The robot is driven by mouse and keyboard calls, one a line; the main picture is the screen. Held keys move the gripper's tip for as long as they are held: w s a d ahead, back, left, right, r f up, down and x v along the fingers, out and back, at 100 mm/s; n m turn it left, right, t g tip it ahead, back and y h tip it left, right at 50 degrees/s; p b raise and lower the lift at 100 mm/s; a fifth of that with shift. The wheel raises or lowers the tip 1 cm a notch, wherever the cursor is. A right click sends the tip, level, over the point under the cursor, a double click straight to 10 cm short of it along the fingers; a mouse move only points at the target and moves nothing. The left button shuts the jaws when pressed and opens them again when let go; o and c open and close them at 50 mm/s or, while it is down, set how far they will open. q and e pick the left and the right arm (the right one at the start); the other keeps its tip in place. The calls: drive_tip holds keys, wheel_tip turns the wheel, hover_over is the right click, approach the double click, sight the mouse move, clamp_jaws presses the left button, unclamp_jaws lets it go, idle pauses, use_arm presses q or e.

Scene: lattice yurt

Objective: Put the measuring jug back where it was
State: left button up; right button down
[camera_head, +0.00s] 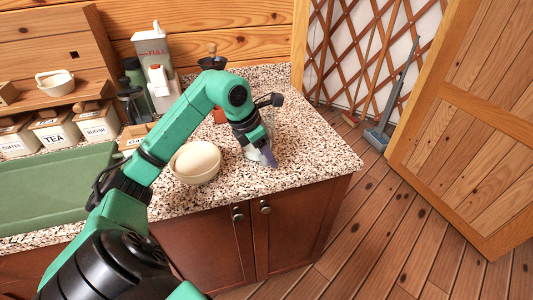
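My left arm reaches over the speckled counter, and my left gripper (265,154) points down at its right part. A pale, see-through thing, which looks like the measuring jug (251,153), stands at the fingers, right of a cream bowl (195,162). The gripper covers much of it, and I cannot tell whether the fingers are closed on it or only beside it. My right gripper is not in view.
Labelled canisters (55,131), a green sink (45,190) and a white jug-like bowl (55,83) on a shelf are at left. Bottles and a tall white carton (153,50) stand behind. The counter (315,155) is clear at right, above brown cabinet doors (285,235).

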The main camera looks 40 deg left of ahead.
use_arm(q)
drive_tip(key=shift+r, duration=0.15)
drive_tip(key=shift+s+a+r, duration=0.1)
drive_tip(key=shift+r, duration=0.15)
drive_tip(key=v, duration=1.1)
drive_tip(key=shift+r, duration=0.25)
